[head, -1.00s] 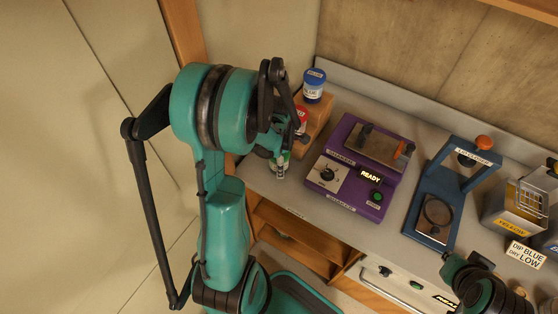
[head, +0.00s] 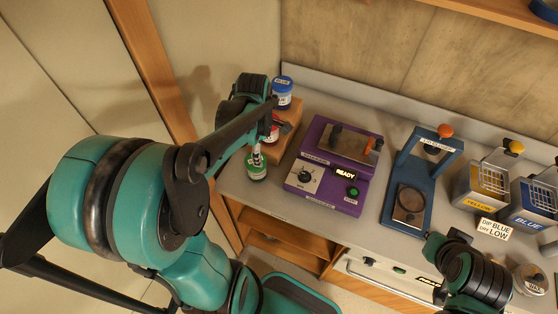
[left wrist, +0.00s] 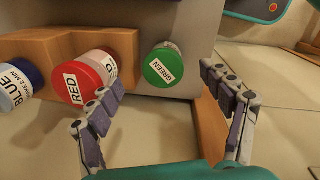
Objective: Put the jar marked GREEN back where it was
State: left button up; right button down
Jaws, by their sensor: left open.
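The jar marked GREEN (head: 257,170) has a green lid and stands upright on the bench, beside the low end of the wooden stepped block (head: 288,137). In the left wrist view its lid (left wrist: 164,69) faces me. My left gripper (head: 257,152) is over the green jar. In the left wrist view the gripper (left wrist: 161,80) is open, its fingers apart to either side of the jar and not visibly closed on it. The red jar (left wrist: 82,78) and blue jar (left wrist: 18,85) are on the block.
A purple machine (head: 325,180) reading READY stands right of the block. Further right are a blue stand (head: 397,210), a yellow-labelled tank (head: 478,200) and a blue-labelled tank (head: 530,213). The bench's front edge is close to the green jar. A wooden post (head: 150,65) rises at left.

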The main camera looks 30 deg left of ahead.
pick_arm(q)
jog(key=s+d+r+m+t, duration=0.3)
jog(key=d+m, duration=0.4)
jog(key=m, duration=0.4)
jog(key=s+d+r+m+t, duration=0.3)
jog(key=d+m, duration=0.4)
jog(key=m, duration=0.4)
jog(key=shift+r, duration=0.25)
jog(key=shift+d, duration=0.1)
notch_tip(320, 180, down, 9)
jog(key=b, duration=0.9)
jog(key=shift+f, duration=0.2)
